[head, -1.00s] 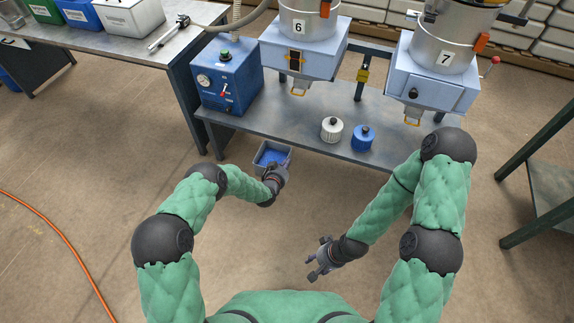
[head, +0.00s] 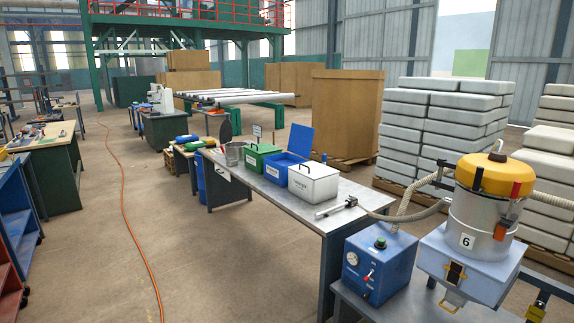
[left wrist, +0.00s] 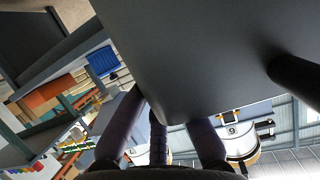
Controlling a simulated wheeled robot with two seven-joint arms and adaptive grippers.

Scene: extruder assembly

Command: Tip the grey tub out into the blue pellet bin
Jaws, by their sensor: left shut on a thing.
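The blue pellet bin (head: 278,173) stands on the long metal bench between a green bin and a white bin, its blue lid (head: 299,140) raised. The grey tub (left wrist: 210,50) fills much of the left wrist view as a dark grey surface close to the camera. My left gripper (left wrist: 165,112) has its dark fingers against the tub and is shut on it. The tub's inside and contents are hidden. Neither arm shows in the head view now, so the tub's distance from the bin cannot be told. My right gripper is not in view.
The green bin (head: 259,159) and white bin (head: 313,184) flank the blue one closely. A metal container (head: 233,152) stands at the bench's far end. A blue gauge box (head: 378,265) and hopper 6 (head: 475,225) are at lower right. The floor left of the bench is clear except an orange hose (head: 128,215).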

